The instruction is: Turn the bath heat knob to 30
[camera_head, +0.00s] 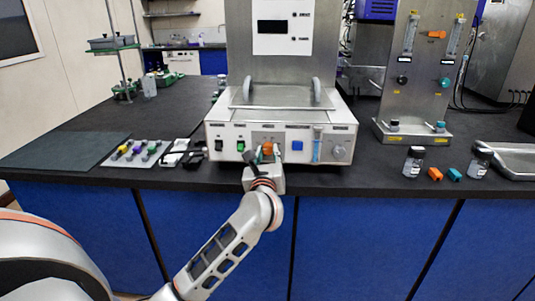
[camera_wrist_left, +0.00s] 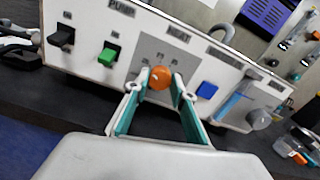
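The heat knob is orange and sits on a grey plate under the word HEAT on the white front panel of the bath unit (camera_head: 225,134). It shows in the head view (camera_head: 267,148) and, closer, in the left wrist view (camera_wrist_left: 160,77). My left gripper (camera_wrist_left: 161,80) reaches straight at the panel, with one finger on each side of the knob; both fingertips appear to touch it. In the head view my left gripper (camera_head: 264,158) partly covers the knob. The small scale marks around the knob are too blurred to read. My right gripper is not in view.
A black switch (camera_wrist_left: 62,37) and a green switch (camera_wrist_left: 108,54) are left of the knob; a blue button (camera_wrist_left: 207,91) and a grey dial (camera_wrist_left: 258,119) are right. Small bottles and clips stand at the counter's right, a dark mat (camera_head: 62,150) at left.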

